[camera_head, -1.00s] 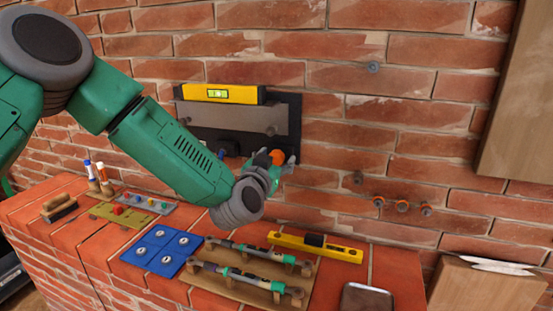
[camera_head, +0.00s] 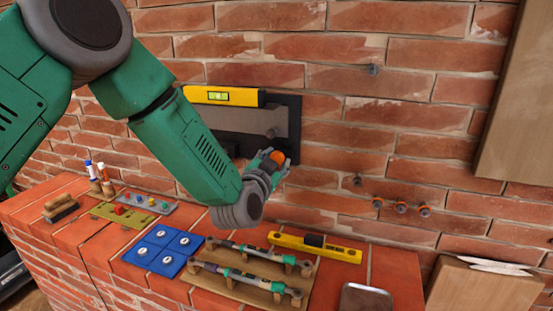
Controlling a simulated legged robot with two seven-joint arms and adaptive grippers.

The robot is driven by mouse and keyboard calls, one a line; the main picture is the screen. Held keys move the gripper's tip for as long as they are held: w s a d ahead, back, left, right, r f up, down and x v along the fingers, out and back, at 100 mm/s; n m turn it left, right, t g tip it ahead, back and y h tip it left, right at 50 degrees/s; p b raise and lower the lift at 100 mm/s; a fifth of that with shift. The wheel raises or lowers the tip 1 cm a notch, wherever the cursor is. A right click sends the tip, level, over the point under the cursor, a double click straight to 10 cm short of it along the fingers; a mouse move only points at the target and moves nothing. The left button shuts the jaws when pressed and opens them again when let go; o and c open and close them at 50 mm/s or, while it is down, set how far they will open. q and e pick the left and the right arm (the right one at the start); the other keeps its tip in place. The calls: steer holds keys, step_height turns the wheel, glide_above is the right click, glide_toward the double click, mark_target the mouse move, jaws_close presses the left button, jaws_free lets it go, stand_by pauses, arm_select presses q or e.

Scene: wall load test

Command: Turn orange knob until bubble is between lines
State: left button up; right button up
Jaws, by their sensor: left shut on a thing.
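The orange knob (camera_head: 277,156) sits at the lower right of a dark plate (camera_head: 292,128) on the brick wall. My left gripper (camera_head: 280,160) is at the knob, shut on it, with fingers around it. A yellow spirit level (camera_head: 222,96) lies along the top of the grey bar (camera_head: 250,122) on the plate. Its green vial (camera_head: 218,96) shows near the middle, but the bubble against the lines is too small to tell. My left arm covers the left part of the plate. My right gripper is not in view.
Below, a brick ledge (camera_head: 400,268) holds a second yellow level (camera_head: 315,247), a rack of tools (camera_head: 250,275), a blue tile (camera_head: 163,250) and a dark tray (camera_head: 366,298).

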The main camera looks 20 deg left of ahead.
arm_select(q)
steer(key=shift+m, duration=1)
steer(key=shift+d, duration=0.1)
steer(key=shift+f, duration=0.1)
steer(key=o, duration=1.2)
steer(key=shift+c, duration=0.2)
steer(key=s, duration=1.2)
steer(key=shift+a, duration=0.2)
